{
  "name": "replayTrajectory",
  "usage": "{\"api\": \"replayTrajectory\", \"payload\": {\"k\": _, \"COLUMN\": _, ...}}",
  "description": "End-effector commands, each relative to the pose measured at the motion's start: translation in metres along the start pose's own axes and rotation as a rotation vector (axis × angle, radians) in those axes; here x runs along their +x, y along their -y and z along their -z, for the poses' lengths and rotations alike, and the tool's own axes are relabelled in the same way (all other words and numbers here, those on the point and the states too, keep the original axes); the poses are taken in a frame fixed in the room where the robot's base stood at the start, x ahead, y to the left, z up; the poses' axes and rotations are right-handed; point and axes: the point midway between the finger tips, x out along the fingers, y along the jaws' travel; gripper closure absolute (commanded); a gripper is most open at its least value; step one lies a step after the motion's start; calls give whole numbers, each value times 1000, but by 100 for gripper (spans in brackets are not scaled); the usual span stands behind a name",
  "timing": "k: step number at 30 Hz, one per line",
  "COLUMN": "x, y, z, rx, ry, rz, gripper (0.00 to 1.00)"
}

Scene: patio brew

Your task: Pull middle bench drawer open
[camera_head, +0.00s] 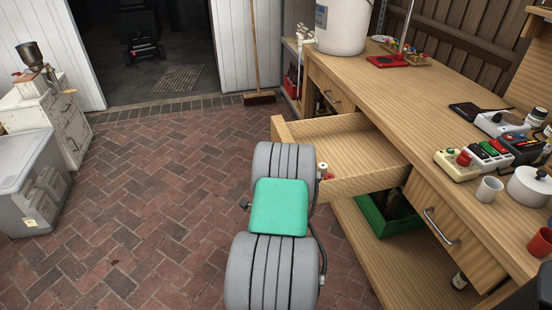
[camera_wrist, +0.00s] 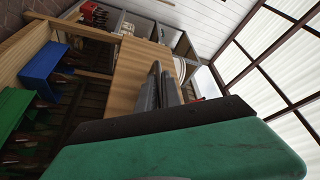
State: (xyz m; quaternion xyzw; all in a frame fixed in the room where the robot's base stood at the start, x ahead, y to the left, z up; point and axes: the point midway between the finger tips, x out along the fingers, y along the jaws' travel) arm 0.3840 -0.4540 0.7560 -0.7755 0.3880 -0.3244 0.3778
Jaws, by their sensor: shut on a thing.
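The middle bench drawer (camera_head: 368,181) stands pulled out from the wooden bench (camera_head: 425,95), and its inside looks empty in the head view. Its front is partly hidden behind my grey arm with the green cover. In the wrist view the gripper (camera_wrist: 163,80) shows dark fingers close together against the wooden drawer front (camera_wrist: 136,72). The gripper is shut on the drawer handle, which the fingers hide. In the head view my arm hides the fingers.
Closed drawers flank it, one to the left (camera_head: 333,92) and one at lower right (camera_head: 440,226). A green crate (camera_head: 390,218) sits on the shelf below. A mug (camera_head: 489,189) and white pot (camera_head: 529,187) stand on the bench.

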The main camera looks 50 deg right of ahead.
Motion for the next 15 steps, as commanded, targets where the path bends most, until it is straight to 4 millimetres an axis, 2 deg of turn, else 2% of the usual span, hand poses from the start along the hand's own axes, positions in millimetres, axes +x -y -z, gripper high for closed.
{"api": "replayTrajectory", "payload": {"k": 5, "x": -2, "y": -1, "z": -2, "rx": 1, "ry": 6, "rz": -3, "gripper": 100}}
{"api": "replayTrajectory", "payload": {"k": 6, "x": -2, "y": -1, "z": -2, "rx": 1, "ry": 6, "rz": -3, "gripper": 89}}
{"api": "replayTrajectory", "payload": {"k": 9, "x": -1, "y": -1, "z": -2, "rx": 1, "ry": 5, "rz": -3, "gripper": 82}}
{"api": "replayTrajectory", "payload": {"k": 15, "x": 0, "y": -1, "z": 0, "rx": 1, "ry": 2, "rz": -2, "gripper": 82}}
